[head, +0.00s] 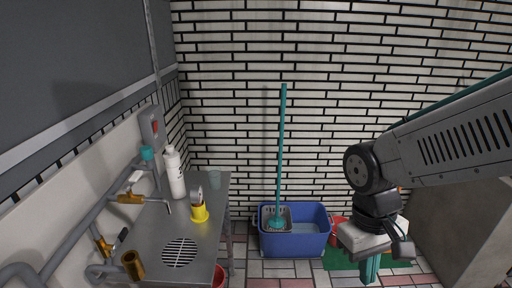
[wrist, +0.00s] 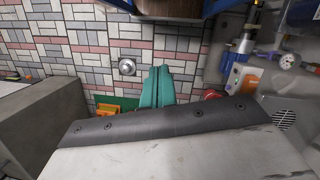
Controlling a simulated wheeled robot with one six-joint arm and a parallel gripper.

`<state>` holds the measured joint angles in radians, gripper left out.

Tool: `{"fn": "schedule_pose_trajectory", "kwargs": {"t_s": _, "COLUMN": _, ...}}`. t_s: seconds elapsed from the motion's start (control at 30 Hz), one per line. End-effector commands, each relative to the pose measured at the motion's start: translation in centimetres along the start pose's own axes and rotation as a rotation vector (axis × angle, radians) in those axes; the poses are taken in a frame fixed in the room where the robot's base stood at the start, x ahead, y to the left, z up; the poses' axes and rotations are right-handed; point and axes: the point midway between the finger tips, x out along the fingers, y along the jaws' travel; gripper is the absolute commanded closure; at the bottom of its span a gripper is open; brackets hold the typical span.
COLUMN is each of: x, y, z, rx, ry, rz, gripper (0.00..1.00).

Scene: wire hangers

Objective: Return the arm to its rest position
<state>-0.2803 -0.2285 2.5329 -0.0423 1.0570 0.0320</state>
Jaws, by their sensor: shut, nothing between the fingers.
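My gripper (head: 370,270) hangs from the arm at the right of the head view, with its teal fingers pointing down above the tiled floor. The fingers are together with nothing between them. In the wrist view the teal fingers (wrist: 157,88) also lie side by side, over the tiles. The arm comes in from the right edge of the head view, bent at the elbow, then drops to the gripper. No wire hanger can be made out.
A blue mop bucket (head: 294,244) with a teal-handled mop (head: 281,150) stands by the brick wall, left of my gripper. A metal sink counter (head: 190,238) with a white bottle (head: 174,174) and yellow cup (head: 200,212) is at left. A grey block (head: 468,230) stands at right.

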Motion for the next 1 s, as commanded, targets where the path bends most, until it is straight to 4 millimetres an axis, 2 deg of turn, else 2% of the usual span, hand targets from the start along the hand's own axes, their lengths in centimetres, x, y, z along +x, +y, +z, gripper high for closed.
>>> {"fn": "schedule_pose_trajectory", "kwargs": {"t_s": 0.03, "x": -1.4, "y": 0.7, "z": 1.4, "rx": 0.022, "ry": 0.017, "rz": -0.012, "gripper": 1.0}}
{"fn": "schedule_pose_trajectory", "kwargs": {"t_s": 0.2, "x": -4.9, "y": 2.3, "z": 5.6, "rx": 0.108, "ry": 0.087, "rz": -0.049, "gripper": 1.0}}
{"fn": "schedule_pose_trajectory", "kwargs": {"t_s": 0.4, "x": -7.8, "y": 3.9, "z": 8.0, "rx": 0.214, "ry": 0.253, "rz": -0.055, "gripper": 1.0}}
{"fn": "schedule_pose_trajectory", "kwargs": {"t_s": 0.6, "x": -9.0, "y": 4.8, "z": 9.0, "rx": 0.272, "ry": 0.33, "rz": -0.049, "gripper": 1.0}}
{"fn": "schedule_pose_trajectory", "kwargs": {"t_s": 1.0, "x": -8.9, "y": 4.9, "z": 8.9, "rx": 0.279, "ry": 0.326, "rz": -0.05, "gripper": 1.0}}
